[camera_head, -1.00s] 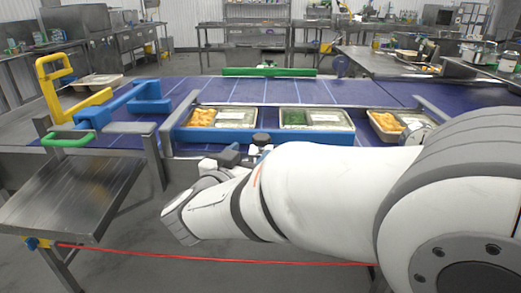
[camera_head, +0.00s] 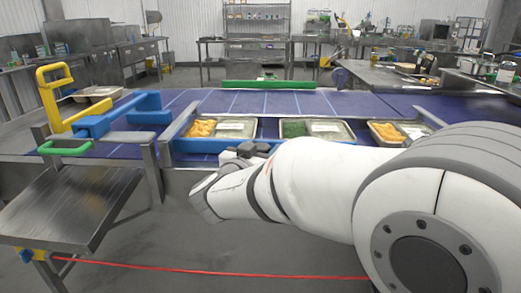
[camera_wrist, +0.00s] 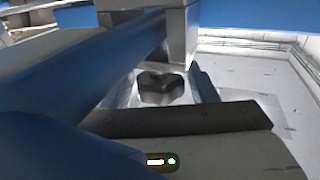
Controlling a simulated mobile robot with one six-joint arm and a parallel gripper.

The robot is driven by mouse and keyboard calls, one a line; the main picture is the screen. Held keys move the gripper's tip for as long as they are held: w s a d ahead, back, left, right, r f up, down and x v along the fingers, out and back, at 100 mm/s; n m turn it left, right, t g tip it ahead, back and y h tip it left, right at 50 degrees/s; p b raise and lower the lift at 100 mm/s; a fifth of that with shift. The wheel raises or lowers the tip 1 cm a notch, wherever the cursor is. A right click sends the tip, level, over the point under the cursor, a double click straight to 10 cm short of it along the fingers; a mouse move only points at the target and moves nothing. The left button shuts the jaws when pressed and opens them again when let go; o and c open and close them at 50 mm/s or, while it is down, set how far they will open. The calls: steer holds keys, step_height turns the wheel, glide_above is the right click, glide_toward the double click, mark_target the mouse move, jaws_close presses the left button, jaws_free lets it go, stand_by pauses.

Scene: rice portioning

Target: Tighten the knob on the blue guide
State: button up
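The blue guide (camera_head: 200,146) is a long blue rail along the near side of the conveyor, in front of the food trays. In the wrist view a dark lobed knob (camera_wrist: 160,88) sits in a pale metal bracket (camera_wrist: 205,88), close to the camera and below a metal post. A blurred blue bar (camera_wrist: 90,75) crosses the left of that view. My gripper (camera_head: 243,151) is beside the near side of the guide, partly hidden behind my white arm. Its fingers are not clear in either view, and I cannot tell whether it touches the knob.
Trays of orange and green food (camera_head: 305,131) lie on the blue conveyor (camera_head: 270,100). At left are a yellow frame (camera_head: 47,98), a blue side arm (camera_head: 125,113), a green handle (camera_head: 64,148) and a steel chute (camera_head: 70,205). A red cord (camera_head: 200,271) runs low across the front.

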steer(key=c, duration=0.7)
steer(key=shift+p, duration=0.35)
steer(key=m+h+p, duration=0.1)
steer(key=g+h+p, duration=0.1)
steer(key=p, duration=0.1)
steer(key=shift+r+m+h, duration=0.25)
steer(key=shift+m+h, duration=0.05)
steer(key=shift+m, duration=0.1)
steer(key=m+g+h+p, duration=0.2)
steer(key=h+p, duration=0.1)
steer(key=p, duration=0.1)
steer(key=shift+g, duration=0.4)
steer(key=m+g+h+p, duration=0.3)
steer(key=m+g+p, duration=0.1)
steer(key=shift+f+m+g+h+p, duration=0.15)
steer(key=shift+m+g+h+p, duration=0.5)
steer(key=shift+g, duration=0.55)
steer(key=shift+f+m+g+h+p, duration=0.1)
steer(key=shift+m+g+h+p, duration=0.25)
steer(key=shift+m+g+p, duration=0.65)
steer(key=shift+g, duration=0.3)
